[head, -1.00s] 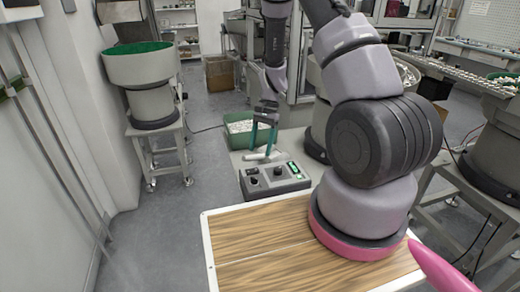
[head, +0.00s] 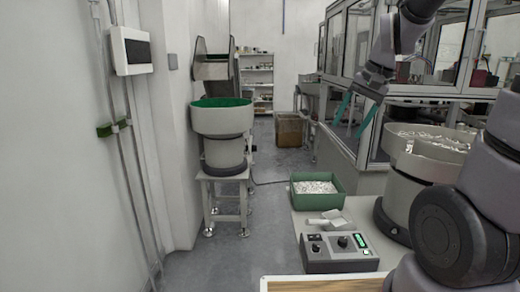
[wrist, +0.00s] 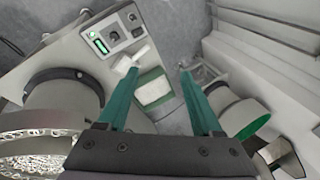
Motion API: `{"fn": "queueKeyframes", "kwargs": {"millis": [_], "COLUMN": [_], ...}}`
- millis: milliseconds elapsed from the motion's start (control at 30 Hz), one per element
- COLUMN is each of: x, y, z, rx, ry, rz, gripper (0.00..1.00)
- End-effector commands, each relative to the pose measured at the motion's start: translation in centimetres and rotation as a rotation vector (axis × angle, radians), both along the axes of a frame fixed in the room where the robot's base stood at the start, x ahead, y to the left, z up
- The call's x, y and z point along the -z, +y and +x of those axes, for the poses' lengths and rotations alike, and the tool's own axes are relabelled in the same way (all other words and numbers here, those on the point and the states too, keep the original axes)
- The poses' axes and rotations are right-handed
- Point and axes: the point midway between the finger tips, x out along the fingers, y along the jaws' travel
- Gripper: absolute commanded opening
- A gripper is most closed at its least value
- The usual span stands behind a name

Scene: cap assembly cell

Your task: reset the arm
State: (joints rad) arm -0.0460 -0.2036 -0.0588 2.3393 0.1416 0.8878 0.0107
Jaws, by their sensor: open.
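My gripper (head: 356,108) is at the upper right of the head view, held up in the air in front of the glass-walled machine. Its two green fingers are spread apart with nothing between them. In the wrist view my gripper (wrist: 160,100) also shows open and empty, with the floor, the control box and the green bin far below. My arm comes down from the top right and its lower links fill the right edge of the head view.
A control box (head: 338,254), a white scoop (head: 328,222) and a green bin of white parts (head: 318,190) stand on a bench. A bowl feeder (head: 410,190) is beside them. Another green-lined feeder (head: 222,120) stands left. The floor (head: 262,225) between is clear.

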Motion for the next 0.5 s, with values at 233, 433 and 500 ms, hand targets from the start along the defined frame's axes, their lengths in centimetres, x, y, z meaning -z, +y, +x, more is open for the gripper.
{"fn": "queueKeyframes", "kwargs": {"millis": [233,433,500], "x": [-6.0,-8.0,-8.3], "y": [-0.8,-1.3,-1.4], "z": [-6.3,-9.9,-10.6], "rx": [-0.045,-0.062,-0.065], "ry": [-0.214,-0.326,-0.347], "rz": [-0.069,-0.119,-0.13], "gripper": [0.67,0.67,0.67]}}
